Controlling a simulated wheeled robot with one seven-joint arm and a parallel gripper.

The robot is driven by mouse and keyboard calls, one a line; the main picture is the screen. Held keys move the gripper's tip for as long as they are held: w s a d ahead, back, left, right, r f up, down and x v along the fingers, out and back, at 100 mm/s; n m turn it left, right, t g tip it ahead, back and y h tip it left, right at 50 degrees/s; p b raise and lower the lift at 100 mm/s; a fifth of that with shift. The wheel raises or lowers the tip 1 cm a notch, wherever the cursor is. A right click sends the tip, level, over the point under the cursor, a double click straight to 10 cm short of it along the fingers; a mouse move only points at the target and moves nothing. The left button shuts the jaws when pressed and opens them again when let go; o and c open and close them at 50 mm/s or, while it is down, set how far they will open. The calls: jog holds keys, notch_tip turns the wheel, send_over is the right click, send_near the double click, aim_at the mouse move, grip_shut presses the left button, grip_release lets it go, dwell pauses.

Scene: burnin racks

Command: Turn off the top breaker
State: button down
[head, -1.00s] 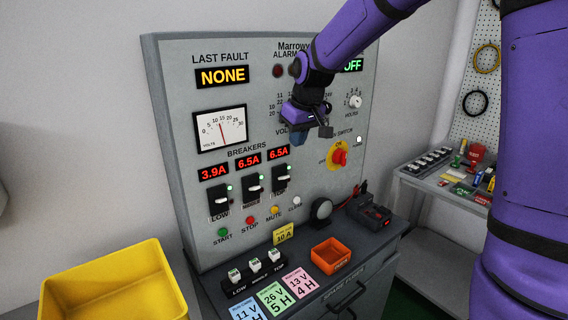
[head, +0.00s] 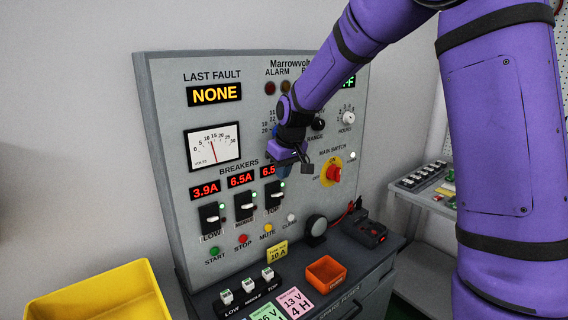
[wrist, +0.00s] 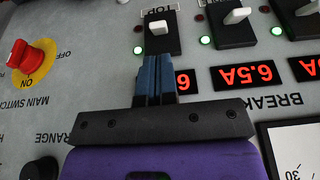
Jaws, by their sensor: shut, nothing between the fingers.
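The top breaker (head: 274,201) is the rightmost of three black breakers on the grey panel, with a white toggle. In the wrist view the panel is upside down, and the top breaker's white toggle (wrist: 159,28) lies just beyond my fingertips. A lit green lamp (wrist: 138,50) is beside it, with a dark red lamp (wrist: 138,28) near. My gripper (head: 284,174) is shut and empty, just above the top breaker in the head view. Its blue fingers (wrist: 157,62) show pressed together in the wrist view, apart from the toggle. They partly cover the top breaker's red readout (wrist: 183,80).
The middle breaker (head: 244,206) and low breaker (head: 210,219) sit to the left, with green lamps lit. The red main switch (head: 333,174) is to the right. Coloured buttons lie below. An orange bin (head: 326,273) and a yellow bin (head: 98,294) stand lower.

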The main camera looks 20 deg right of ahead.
aim_at(277, 193)
jog(key=shift+x, duration=2.55)
